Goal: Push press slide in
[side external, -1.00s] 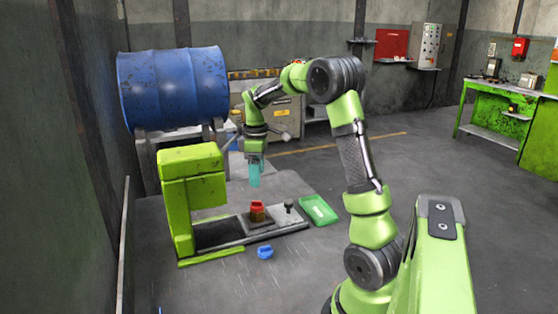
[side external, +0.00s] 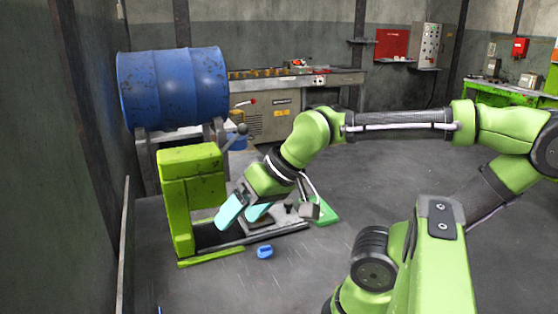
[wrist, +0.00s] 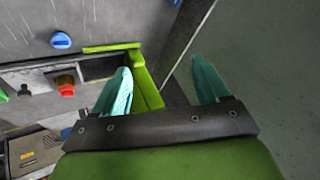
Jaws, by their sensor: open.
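The green press (side external: 190,180) stands at the left of the table; in the wrist view its frame (wrist: 148,85) is behind and between the fingers. Its grey slide (side external: 280,229) extends to the right, out of the press; it also shows in the wrist view (wrist: 42,78). A red and brown piece (wrist: 66,86) sits on the slide, and a dark knob (wrist: 24,88) stands near its outer end. My gripper (side external: 238,216) is open and tilted, in front of the press opening in the picture; in the wrist view (wrist: 160,68) nothing is between its fingers. It hides the piece in the side view.
A blue object (side external: 264,252) lies on the table in front of the slide. A green tray (side external: 328,216) is beyond the slide's outer end. A blue drum (side external: 172,88) on a stand is behind the press. The front of the table is mostly clear.

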